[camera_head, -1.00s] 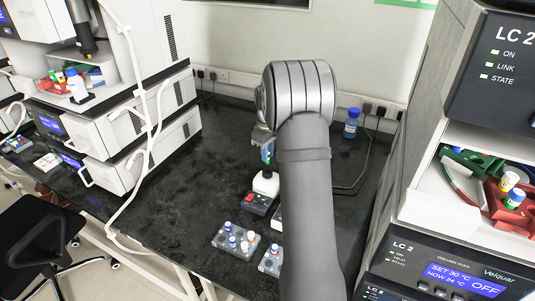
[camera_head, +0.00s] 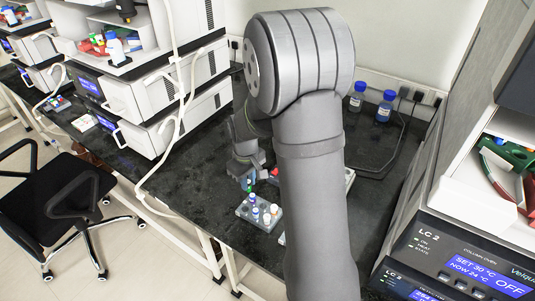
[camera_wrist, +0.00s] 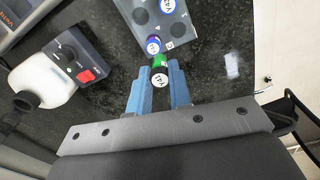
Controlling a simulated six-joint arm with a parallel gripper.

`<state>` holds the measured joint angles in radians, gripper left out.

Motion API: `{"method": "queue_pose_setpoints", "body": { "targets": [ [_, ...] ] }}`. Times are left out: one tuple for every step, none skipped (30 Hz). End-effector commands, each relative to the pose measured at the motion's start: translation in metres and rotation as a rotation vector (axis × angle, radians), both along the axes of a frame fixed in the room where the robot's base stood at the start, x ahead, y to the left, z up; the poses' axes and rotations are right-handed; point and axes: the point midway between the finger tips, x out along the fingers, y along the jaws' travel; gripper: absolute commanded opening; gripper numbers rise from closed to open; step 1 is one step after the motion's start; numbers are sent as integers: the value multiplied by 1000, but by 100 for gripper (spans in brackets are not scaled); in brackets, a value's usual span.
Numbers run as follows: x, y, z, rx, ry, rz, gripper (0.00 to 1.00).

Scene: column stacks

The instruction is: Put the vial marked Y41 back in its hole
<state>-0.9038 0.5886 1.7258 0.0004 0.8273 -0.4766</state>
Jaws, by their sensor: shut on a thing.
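My gripper (camera_wrist: 158,88) has its blue fingers shut on a vial (camera_wrist: 160,68) with a green band and a white cap; the cap's mark looks like Y41. In the head view my gripper (camera_head: 248,184) is just beside the far left corner of the grey rack, with the green of the vial showing. The grey rack (camera_head: 270,224) holds several vials with coloured bands and white caps. I cannot tell which hole is Y41's.
Blue-capped bottles (camera_head: 384,106) stand at the back wall. My arm hides part of the bench. The black bench (camera_head: 190,190) left of the rack is clear.

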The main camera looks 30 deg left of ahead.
Motion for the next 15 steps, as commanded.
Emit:
{"method": "queue_pose_setpoints", "body": {
  "targets": [
    [-13,-2,-2,0,0,3,2],
    [-18,-3,-3,0,0,3,2],
    [-24,-5,-5,-1,0,2,2],
    [-28,-6,-6,-1,0,1,2],
    [-30,-6,-7,0,0,0,2],
    [-33,-6,-8,1,0,0,2],
    [-34,-7,-8,0,0,0,2],
    [-35,-7,-9,0,0,0,2],
    [-35,-7,-10,0,0,-1,2],
    [-35,-7,-11,-1,0,-1,2],
    [-35,-7,-13,-1,0,-1,2],
    [-35,-7,-15,-1,0,-1,2],
    [-35,-7,-16,-1,0,-1,2],
    [-35,-7,-18,-1,0,-1,2],
    [-35,-7,-21,0,0,-1,2]
  ]
}}
